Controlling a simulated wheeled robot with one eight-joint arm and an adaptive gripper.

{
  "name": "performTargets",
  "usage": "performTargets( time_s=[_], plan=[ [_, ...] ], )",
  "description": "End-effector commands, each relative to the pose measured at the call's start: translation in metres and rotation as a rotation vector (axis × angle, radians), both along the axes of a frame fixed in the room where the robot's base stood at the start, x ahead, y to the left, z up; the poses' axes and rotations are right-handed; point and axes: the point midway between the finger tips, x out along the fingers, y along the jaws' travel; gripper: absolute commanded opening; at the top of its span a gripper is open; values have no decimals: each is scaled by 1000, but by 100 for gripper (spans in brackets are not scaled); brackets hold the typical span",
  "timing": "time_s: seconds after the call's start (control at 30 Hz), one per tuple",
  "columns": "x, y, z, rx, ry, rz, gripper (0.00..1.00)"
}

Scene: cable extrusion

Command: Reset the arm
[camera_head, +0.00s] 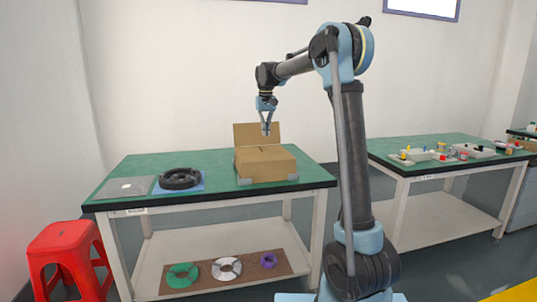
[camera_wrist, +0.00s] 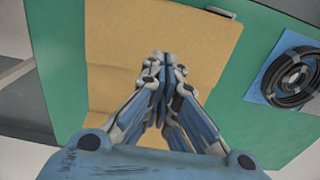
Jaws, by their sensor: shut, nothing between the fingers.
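My gripper (camera_head: 266,128) hangs pointing down above the cardboard box (camera_head: 268,166) on the green table. Its fingers are together with nothing between them. In the wrist view my gripper (camera_wrist: 158,60) is shut, and the tan cardboard of the box (camera_wrist: 205,40) lies below it. In the head view one flap of the box stands up at the back. Whether the fingertips touch the box I cannot tell.
Green, white and purple coils lie on the lower shelf. A red stool (camera_head: 66,256) stands at left. A second table (camera_head: 425,140) at right holds small items.

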Motion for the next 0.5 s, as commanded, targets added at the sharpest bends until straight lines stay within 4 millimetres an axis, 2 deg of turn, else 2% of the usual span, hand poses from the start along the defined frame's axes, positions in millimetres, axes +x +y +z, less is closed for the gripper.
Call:
performTargets(
  time_s=[0.13, 0.23, 0.5],
  plan=[
    [-5, -6, 1, 1, -2, -4, 0],
    [-18, -20, 4, 2, -8, -12, 0],
    [-81, -76, 9, 11, -33, -48, 0]
  ],
)
